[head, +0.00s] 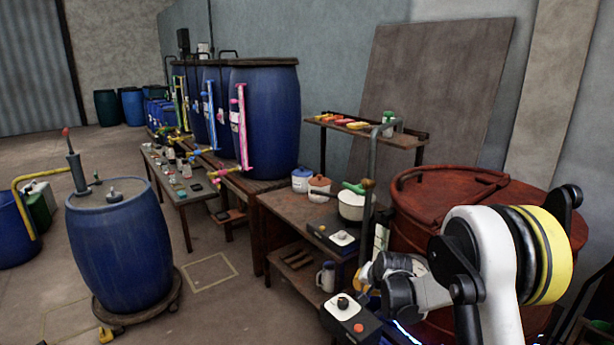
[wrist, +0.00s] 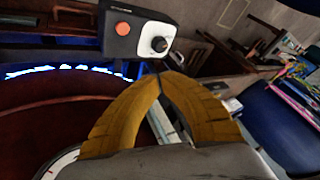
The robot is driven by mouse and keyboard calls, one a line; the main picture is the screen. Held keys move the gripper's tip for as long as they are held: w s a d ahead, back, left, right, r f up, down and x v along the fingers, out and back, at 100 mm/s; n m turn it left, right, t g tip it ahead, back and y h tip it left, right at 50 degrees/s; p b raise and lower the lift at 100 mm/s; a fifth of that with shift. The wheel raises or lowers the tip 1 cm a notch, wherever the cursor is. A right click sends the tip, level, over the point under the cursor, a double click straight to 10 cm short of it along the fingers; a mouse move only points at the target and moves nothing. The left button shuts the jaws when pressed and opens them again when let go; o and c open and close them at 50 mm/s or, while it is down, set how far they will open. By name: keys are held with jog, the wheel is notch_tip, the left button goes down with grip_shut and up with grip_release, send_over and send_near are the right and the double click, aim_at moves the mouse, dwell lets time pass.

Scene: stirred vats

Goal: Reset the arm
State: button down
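My arm shows at the right of the head view, in front of the red drum (head: 430,190). My gripper (wrist: 160,78) has two curved yellow fingers in the wrist view. Their tips meet, and nothing shows held between them. A white and black control box (wrist: 140,30) with a red button and a black knob is just beyond the fingertips in that view. The same box shows in the head view (head: 345,312), below and left of my wrist. The gripper's fingers are small and partly hidden in the head view.
A low wooden table (head: 290,212) holds a white pot (head: 351,205) and jars beside a grey post. A blue barrel (head: 118,245) stands on a dolly at the left. Large blue vats (head: 270,125) line the wall. The floor between barrel and tables is clear.

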jog(key=s+r+n, duration=0.3)
jog(key=s+r, duration=1.6)
jog(key=r, duration=0.1)
jog(key=s+n+h, duration=0.1)
jog(key=s+n, duration=0.1)
jog(key=s, duration=1.9)
jog(key=shift+d, duration=0.3)
